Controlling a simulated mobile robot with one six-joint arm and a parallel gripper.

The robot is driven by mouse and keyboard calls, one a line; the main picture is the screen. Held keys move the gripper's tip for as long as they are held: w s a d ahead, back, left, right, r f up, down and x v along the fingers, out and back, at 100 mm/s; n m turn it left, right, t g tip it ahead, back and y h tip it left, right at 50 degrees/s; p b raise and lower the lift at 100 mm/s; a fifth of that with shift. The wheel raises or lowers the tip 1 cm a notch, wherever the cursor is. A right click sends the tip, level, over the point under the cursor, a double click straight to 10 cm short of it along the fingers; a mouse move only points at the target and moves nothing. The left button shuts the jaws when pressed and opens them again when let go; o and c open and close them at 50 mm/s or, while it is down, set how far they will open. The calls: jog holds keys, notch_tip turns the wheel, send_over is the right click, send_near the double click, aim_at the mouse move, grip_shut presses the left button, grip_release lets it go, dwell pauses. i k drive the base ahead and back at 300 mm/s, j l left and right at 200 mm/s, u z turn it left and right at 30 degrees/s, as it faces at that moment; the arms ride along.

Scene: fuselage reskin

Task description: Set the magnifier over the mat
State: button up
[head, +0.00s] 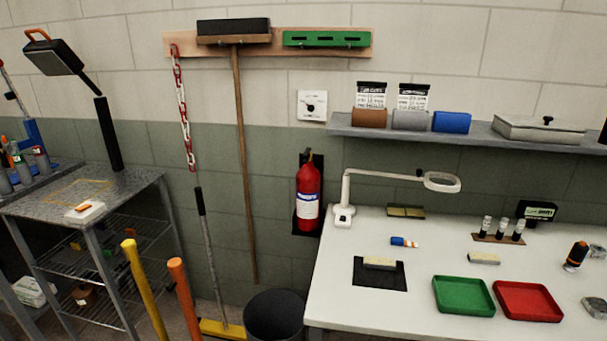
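The magnifier (441,182) is a white ring lens on a jointed white arm. Its base (343,215) stands at the back left of the white workbench. Its lens hangs over the back of the bench, to the right of and behind the mat. The mat (367,285) is a black square lying flat near the bench's front left. A pale block (380,263) lies on the mat's back part. My gripper is not in view.
A green tray (463,295) and a red tray (527,301) lie right of the mat. A blue-and-orange item (403,242) and a vial rack (498,238) lie behind. A bin (274,317), yellow pole (145,290) and orange pole (184,300) stand left of the bench.

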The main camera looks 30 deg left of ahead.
aim_at(455, 180)
jog(key=u, duration=0.45)
jog(key=i+z, duration=0.15)
jog(key=i, duration=0.55)
jog(key=i+j+z, duration=0.15)
jog(key=i, duration=0.5)
jog(key=l, duration=0.1)
